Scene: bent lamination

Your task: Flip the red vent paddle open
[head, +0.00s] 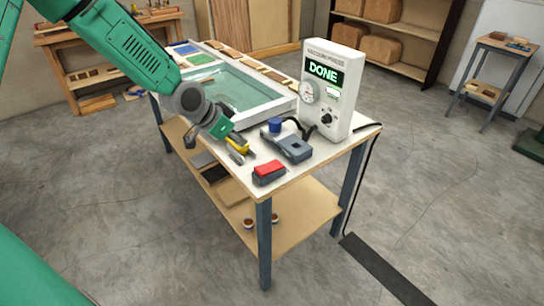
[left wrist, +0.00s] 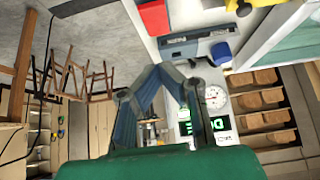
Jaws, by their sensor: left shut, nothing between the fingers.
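The red vent paddle (head: 268,167) lies on top of a small dark grey block at the front corner of the white bench top. It also shows in the left wrist view (left wrist: 154,17) at the top edge, partly cut off. My left gripper (head: 238,155) is just left of the paddle in the head view, apart from it, beside a yellow item. In the left wrist view its fingers (left wrist: 157,72) come together with nothing between them. The paddle's exact tilt is too small to tell. My right gripper is not in view.
A grey device (head: 288,147) and a blue knob (head: 275,125) stand behind the paddle. The white vacuum press box (head: 325,90) reads DONE. A yellow item (head: 238,142) is close to the gripper. A framed tray (head: 285,103) fills the bench's rear. The bench's front edge is near.

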